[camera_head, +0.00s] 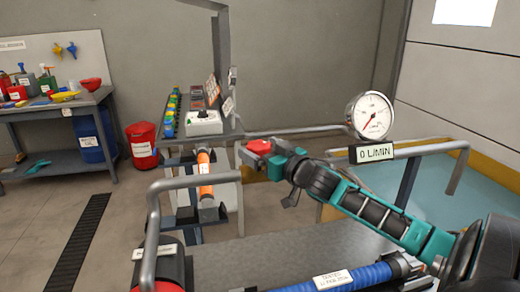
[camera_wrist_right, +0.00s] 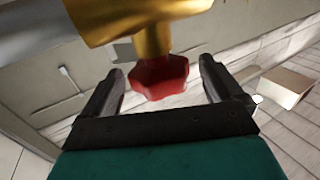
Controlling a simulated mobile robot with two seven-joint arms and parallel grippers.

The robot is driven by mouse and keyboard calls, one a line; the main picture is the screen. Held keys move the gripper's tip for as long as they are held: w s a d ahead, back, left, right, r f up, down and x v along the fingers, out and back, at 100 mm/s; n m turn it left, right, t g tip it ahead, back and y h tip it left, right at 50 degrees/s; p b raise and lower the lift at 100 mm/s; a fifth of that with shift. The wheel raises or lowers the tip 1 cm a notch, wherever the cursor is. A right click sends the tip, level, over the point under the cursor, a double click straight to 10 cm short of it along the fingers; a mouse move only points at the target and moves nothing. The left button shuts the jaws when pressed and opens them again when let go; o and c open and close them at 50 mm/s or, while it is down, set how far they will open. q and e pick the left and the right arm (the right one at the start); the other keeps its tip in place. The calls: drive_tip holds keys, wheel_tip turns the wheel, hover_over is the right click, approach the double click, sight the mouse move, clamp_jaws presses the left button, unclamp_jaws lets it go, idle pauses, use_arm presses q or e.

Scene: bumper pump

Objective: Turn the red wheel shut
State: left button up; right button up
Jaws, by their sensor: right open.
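The red wheel (camera_head: 259,146) shows in the head view at the end of my right arm, partly covered by my right gripper (camera_head: 268,160). In the right wrist view the red wheel (camera_wrist_right: 160,80) sits below a brass valve body (camera_wrist_right: 150,30) on a grey pipe (camera_wrist_right: 95,15). The two dark fingers of my right gripper (camera_wrist_right: 163,73) stand apart on either side of the wheel, with a gap visible on each side. My left gripper is not in view.
A round gauge (camera_head: 370,115) stands above a sign reading 0 L/MIN (camera_head: 373,152). Grey rails (camera_head: 455,175) and a blue hose (camera_head: 345,277) lie near my right arm. A workbench (camera_head: 60,105) with containers and a red bin (camera_head: 142,143) stand at the left.

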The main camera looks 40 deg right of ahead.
drive_tip(key=shift+w, duration=0.55)
drive_tip(key=c, duration=1)
drive_tip(key=shift+o, duration=0.2)
